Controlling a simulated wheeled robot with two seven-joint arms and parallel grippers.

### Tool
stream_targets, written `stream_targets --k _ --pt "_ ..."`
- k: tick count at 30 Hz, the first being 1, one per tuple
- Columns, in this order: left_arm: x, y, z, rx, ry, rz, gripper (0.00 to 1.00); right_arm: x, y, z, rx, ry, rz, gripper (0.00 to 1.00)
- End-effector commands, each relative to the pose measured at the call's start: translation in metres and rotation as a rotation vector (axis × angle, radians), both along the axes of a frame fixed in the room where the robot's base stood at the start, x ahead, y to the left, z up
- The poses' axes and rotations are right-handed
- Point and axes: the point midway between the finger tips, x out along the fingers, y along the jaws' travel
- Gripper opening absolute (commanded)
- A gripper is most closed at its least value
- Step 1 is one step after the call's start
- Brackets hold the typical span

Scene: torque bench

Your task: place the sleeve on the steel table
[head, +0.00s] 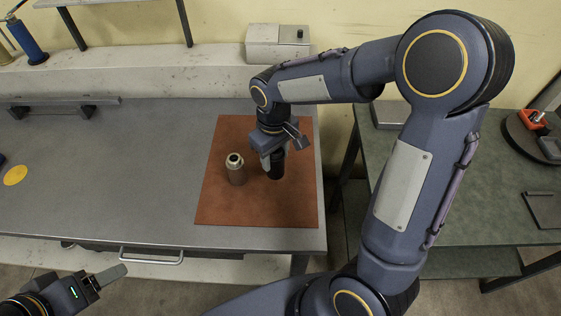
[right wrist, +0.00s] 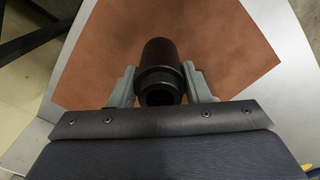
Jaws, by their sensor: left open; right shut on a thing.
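A black, hollow stepped cylinder, seemingly the sleeve (head: 277,169), is between the fingers of my right gripper (head: 271,157). In the right wrist view the sleeve (right wrist: 161,62) sits with a finger on each side and its open bore towards the camera. It is over the brown mat; whether its far end touches the mat I cannot tell. A second cylinder (head: 236,172), brownish with a bright metal ring top, stands upright on the mat, left of the gripper. The steel table (head: 110,190) is bare grey metal. My left gripper (head: 112,275) is open and empty at the lower left.
The brown mat (head: 216,208) covers the table's right end. A yellow disc (head: 15,175) lies far left, and a grey rail (head: 65,104) runs along the back. The table's middle is clear. A green-topped bench (head: 480,190) stands right, beyond a gap.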

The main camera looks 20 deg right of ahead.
Motion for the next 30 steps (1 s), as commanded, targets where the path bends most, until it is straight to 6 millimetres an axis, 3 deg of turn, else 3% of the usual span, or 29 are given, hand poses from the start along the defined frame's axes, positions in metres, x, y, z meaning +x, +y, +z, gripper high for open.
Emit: stream_targets --k 9,15,27,28,30 --pt "0.0 0.0 0.003 0.0 0.0 0.0 0.68 0.005 -0.02 -0.026 0.0 0.002 -0.002 0.07" --pt "0.0 0.0 0.002 0.0 0.0 0.0 0.68 0.005 -0.018 -0.051 0.0 0.0 0.001 0.07" --pt "0.0 0.0 -0.002 0.0 0.0 0.0 0.68 0.006 -0.018 -0.057 0.001 -0.002 0.0 0.07" --pt "0.0 0.0 -0.001 0.0 0.0 0.0 0.68 0.005 -0.018 -0.056 0.0 -0.001 0.0 0.46" --pt "0.0 0.0 0.0 0.0 0.0 0.0 0.68 0.005 -0.018 -0.056 0.0 -0.001 0.0 0.55"
